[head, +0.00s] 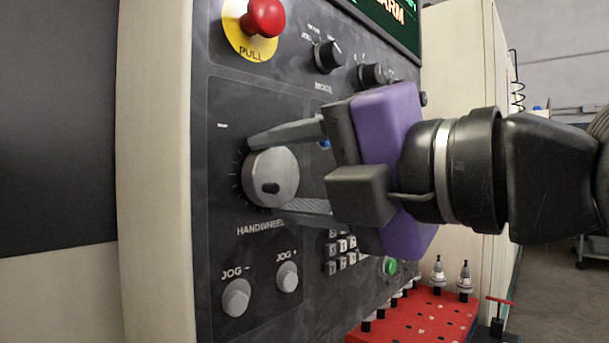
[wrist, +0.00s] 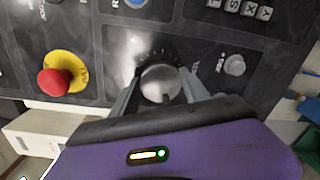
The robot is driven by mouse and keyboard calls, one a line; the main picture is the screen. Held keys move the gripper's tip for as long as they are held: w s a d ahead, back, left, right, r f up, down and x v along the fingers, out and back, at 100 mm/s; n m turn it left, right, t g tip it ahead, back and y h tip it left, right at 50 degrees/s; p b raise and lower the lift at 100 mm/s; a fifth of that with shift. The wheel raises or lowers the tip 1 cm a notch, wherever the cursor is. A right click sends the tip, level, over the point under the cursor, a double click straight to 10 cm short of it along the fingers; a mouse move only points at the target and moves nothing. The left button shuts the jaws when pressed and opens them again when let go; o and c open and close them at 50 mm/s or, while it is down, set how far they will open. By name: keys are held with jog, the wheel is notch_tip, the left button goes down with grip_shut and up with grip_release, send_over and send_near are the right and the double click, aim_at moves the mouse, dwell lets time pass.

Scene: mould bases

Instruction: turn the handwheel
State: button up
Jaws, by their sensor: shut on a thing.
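The handwheel (head: 272,176) is a round silver-grey knob with a dark spot on its face, set on the dark control panel (head: 222,195) above its HANDWHEEL label. My gripper (head: 270,172) reaches in from the right, one finger above the knob and one below it. In the wrist view the handwheel (wrist: 160,82) sits between the two fingers (wrist: 158,90), which are shut on its sides. The dark spot shows low on the face in both views. Part of the knob's rim is hidden behind the fingers.
A red PULL button (head: 264,17) on a yellow ring sticks out above. Mode knobs (head: 328,56) are at upper right. JOG buttons (head: 237,297) lie below the handwheel. A green button (head: 390,266) and a red tool rack (head: 420,318) are at lower right.

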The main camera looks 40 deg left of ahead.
jog(key=shift+f, duration=0.15)
jog(key=o, duration=1.4)
jog(key=shift+c, duration=0.2)
jog(key=d, duration=0.7)
jog(key=shift+s+d+r, duration=0.25)
jog(key=shift+s+d, duration=0.15)
jog(key=shift+s, duration=0.05)
